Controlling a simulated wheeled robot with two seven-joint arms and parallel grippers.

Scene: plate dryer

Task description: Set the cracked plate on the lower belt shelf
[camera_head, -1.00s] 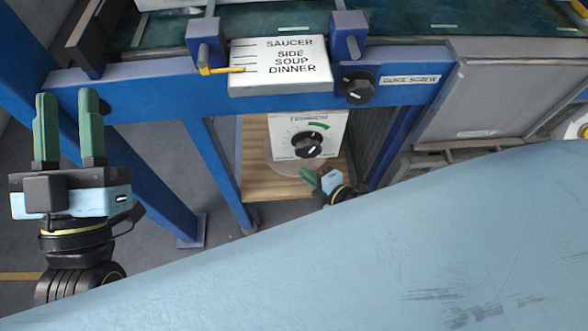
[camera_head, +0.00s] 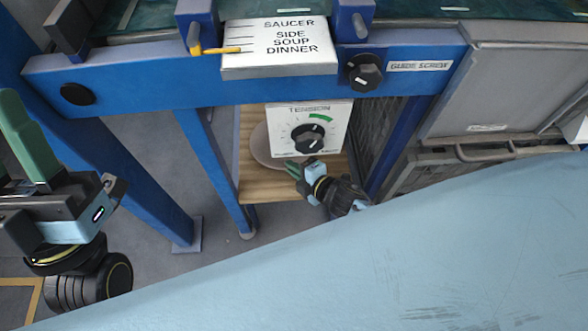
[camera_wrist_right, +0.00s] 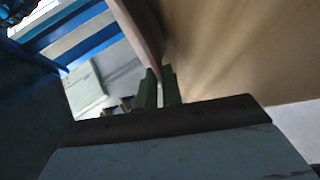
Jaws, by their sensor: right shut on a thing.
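The plate (camera_head: 262,149) is a pale pinkish-beige disc, partly hidden behind the tension dial panel. My right gripper (camera_head: 292,167) is shut on its near rim, and the plate is over the wooden lower shelf (camera_head: 270,190). In the right wrist view the plate (camera_wrist_right: 140,22) shows nearly edge-on, running from the fingertips (camera_wrist_right: 159,72), close beside the brown shelf surface (camera_wrist_right: 240,50). I cannot tell whether it touches the shelf. No crack can be made out. My left gripper (camera_head: 25,135) is at the left edge, partly cut off, its green fingers empty.
The white tension panel (camera_head: 308,130) hangs just above the shelf. A blue beam (camera_head: 140,90) with a plate-size label (camera_head: 280,48) crosses above. Blue legs (camera_head: 215,165) stand left of the shelf, a dark ribbed panel (camera_head: 375,135) right. A pale blue surface (camera_head: 400,250) fills the foreground.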

